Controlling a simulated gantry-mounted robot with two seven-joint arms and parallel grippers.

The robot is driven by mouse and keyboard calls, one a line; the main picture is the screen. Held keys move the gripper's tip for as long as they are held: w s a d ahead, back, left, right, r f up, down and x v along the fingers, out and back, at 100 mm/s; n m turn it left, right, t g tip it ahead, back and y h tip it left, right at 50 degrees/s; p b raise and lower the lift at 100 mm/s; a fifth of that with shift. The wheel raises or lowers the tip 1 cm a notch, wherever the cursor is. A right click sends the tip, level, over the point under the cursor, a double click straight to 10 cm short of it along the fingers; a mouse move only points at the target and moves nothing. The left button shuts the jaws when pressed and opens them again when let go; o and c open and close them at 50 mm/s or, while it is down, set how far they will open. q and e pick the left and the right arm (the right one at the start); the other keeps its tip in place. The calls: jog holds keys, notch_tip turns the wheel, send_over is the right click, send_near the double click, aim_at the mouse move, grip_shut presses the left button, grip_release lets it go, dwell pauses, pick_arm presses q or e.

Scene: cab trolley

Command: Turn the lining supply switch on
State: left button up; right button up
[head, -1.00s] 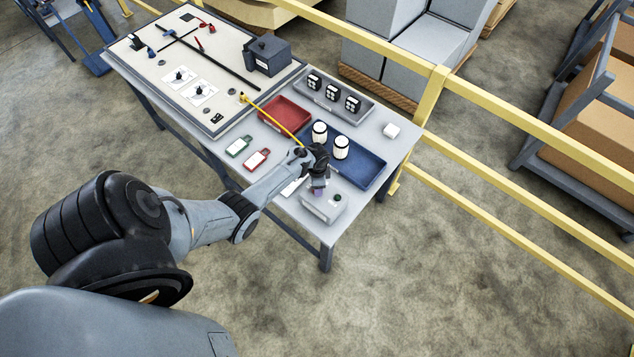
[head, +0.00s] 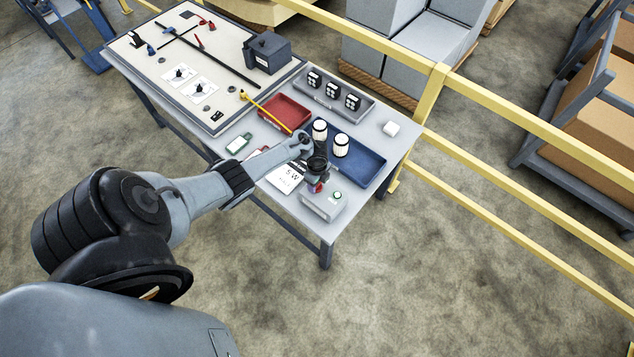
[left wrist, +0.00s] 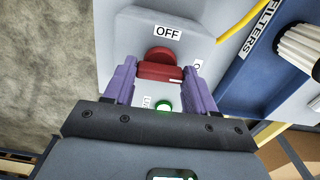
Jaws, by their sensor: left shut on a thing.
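The lining supply switch is a grey box (head: 322,206) at the near right end of the bench. In the left wrist view its red handle (left wrist: 160,68) sits between the purple fingers of my left gripper (left wrist: 160,82), which are shut on it. An OFF label (left wrist: 168,33) is on the box beyond the handle. A second label at the right is partly hidden by a finger. In the head view my left gripper (head: 317,186) is over the box. My right gripper is not in view.
A blue tray (head: 372,172) with white-topped filters (head: 341,147) stands close behind the box. A red tray (head: 285,112) and a grey tray (head: 365,113) lie beyond. A printed card (head: 285,178) lies left of the box. A yellow rail (head: 520,125) runs behind the bench.

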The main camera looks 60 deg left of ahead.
pick_arm(q)
jog(key=shift+m, duration=0.3)
dwell(0.4)
jog(key=o, duration=1)
jog(key=shift+o, duration=0.2)
jog(key=shift+r, duration=0.1)
jog(key=shift+r, duration=0.3)
notch_tip(320, 180, up, 10)
jog(key=p, duration=0.3)
